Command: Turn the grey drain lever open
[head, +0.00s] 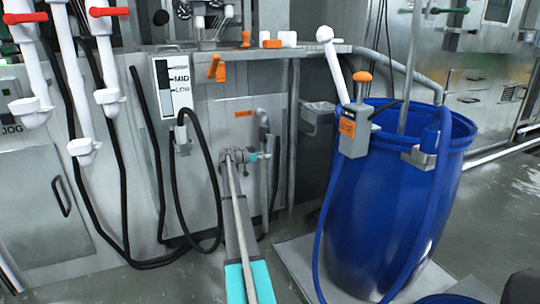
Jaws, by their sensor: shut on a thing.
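My gripper (237,154) is at the end of my arm, low on the front of the grey machine cabinet (205,190). It is small in the head view and seen from behind. It is shut at the grey fittings below a small orange label (243,114). The grey drain lever is mostly hidden by my gripper and wrist, so its angle cannot be told. A grey bent pipe (264,125) runs down just right of my gripper.
A blue barrel (385,220) with a blue hose stands to the right. A grey box with an orange knob (362,76) is at its rim. Black cables (178,205) hang left of my arm. White pipes with red handles (108,12) are at upper left.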

